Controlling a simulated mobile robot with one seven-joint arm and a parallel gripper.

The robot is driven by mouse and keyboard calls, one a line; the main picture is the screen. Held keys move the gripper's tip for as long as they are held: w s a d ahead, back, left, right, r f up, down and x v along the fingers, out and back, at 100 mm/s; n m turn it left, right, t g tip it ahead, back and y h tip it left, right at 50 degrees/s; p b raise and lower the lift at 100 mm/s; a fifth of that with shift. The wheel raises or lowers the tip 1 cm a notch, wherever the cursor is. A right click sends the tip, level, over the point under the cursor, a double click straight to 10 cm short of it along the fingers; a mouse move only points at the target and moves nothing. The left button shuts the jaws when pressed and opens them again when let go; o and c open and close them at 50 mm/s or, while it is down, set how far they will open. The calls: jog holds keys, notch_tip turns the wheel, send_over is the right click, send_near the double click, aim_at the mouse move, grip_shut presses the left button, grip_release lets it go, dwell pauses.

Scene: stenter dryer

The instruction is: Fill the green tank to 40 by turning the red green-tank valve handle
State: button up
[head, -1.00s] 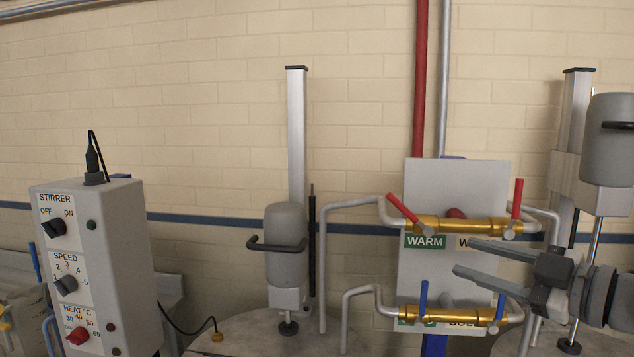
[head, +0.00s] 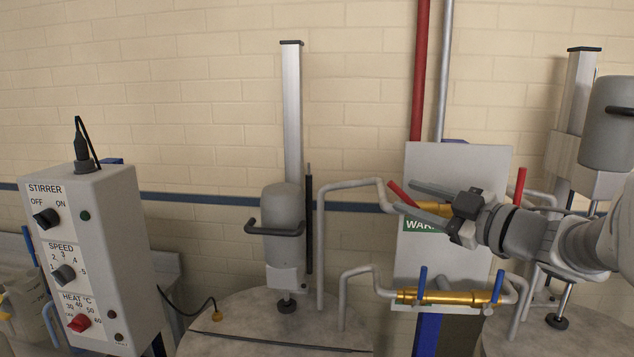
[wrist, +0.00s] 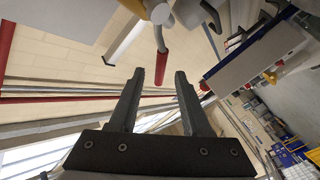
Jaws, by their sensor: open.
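The red valve handle (head: 397,189) at the left end of the upper brass pipe (head: 432,209) leans up to the left, above the green WARM label (head: 414,225). My gripper (head: 404,195) is open, its fingers pointing left at this handle. In the wrist view the red handle (wrist: 162,68) shows in the gap between the two fingertips (wrist: 160,73), with no clear contact on either finger. My gripper hides much of the upper pipe and part of the panel. No tank level reading can be made out.
A second red handle (head: 521,186) stands nearly upright on the right. Two blue handles (head: 422,280) stand on the lower brass pipe (head: 455,297). A grey stirrer motor (head: 284,225) stands left of the panel (head: 480,170). The STIRRER control box (head: 110,250) is further left.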

aim_at(398, 193)
jog(key=x, duration=0.6)
jog(key=shift+w+a+p, duration=0.15)
jog(key=shift+p, duration=0.25)
grip_shut()
dwell(1.0)
